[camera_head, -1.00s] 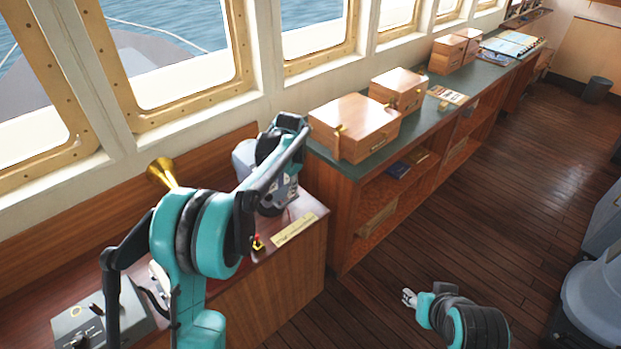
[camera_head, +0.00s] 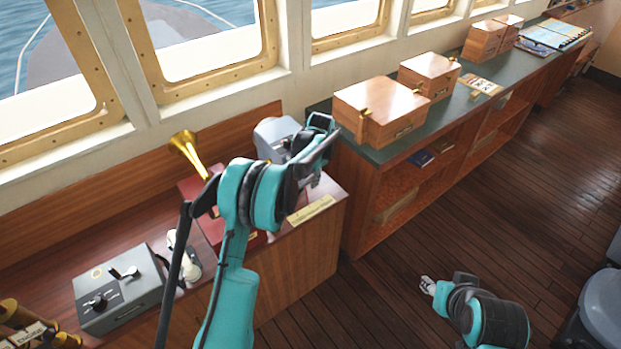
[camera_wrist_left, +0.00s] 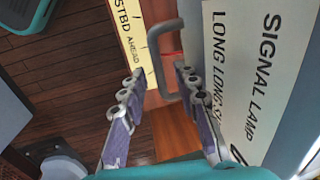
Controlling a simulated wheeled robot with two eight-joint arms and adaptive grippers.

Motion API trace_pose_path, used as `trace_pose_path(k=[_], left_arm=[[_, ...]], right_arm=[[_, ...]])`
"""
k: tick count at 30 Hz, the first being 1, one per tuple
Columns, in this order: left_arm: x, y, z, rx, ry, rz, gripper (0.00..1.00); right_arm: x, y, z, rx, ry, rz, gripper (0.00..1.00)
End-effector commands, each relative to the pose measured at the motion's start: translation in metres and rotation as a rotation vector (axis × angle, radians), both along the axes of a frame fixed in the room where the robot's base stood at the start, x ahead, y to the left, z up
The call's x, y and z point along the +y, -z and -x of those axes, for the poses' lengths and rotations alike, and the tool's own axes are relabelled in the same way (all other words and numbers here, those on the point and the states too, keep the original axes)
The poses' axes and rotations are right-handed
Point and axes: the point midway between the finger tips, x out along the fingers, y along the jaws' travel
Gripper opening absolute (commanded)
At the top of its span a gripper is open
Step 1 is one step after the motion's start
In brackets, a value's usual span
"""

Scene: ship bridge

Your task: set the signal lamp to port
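The signal lamp (camera_head: 275,138) is a grey housing on the right end of the wooden console, partly hidden by my left arm. In the left wrist view, its pale side carries a "SIGNAL LAMP" text plate (camera_wrist_left: 245,80), and a grey bar handle (camera_wrist_left: 153,52) stands out beside it. A yellow strip (camera_head: 312,210) lies along the console edge; "STBD" and "AHEAD" are readable on it in the wrist view (camera_wrist_left: 140,45). My left gripper (camera_wrist_left: 160,72) is open, its fingertips on either side of the handle's near end; contact is unclear. My right gripper (camera_head: 427,286) is low over the floor, away from the console.
A brass horn (camera_head: 187,152), a white handset (camera_head: 190,262) and a grey control box (camera_head: 120,290) are on the console to the left. A green-topped counter (camera_head: 385,150) with wooden boxes (camera_head: 382,108) stands at right. The floor in front is open.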

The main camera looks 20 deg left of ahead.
Motion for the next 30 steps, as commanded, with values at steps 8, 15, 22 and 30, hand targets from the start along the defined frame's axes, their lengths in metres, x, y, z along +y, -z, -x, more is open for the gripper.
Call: trace_pose_path(k=[8,15,22,30], left_arm=[[0.000,0.000,0.000,0.000,0.000,0.000,0.02],[0.000,0.000,-0.001,0.000,-0.005,0.000,0.00],[-0.014,-0.001,-0.025,-0.001,-0.193,0.000,0.00],[-0.022,-0.001,-0.050,-0.002,-0.399,0.000,0.00]], right_arm=[[0.000,0.000,0.000,0.000,0.000,0.000,0.40],[0.000,0.000,0.000,0.000,0.000,0.000,0.40],[0.000,-0.003,0.000,0.000,0.000,0.000,0.40],[0.000,-0.009,0.000,0.000,0.000,0.000,0.40]])
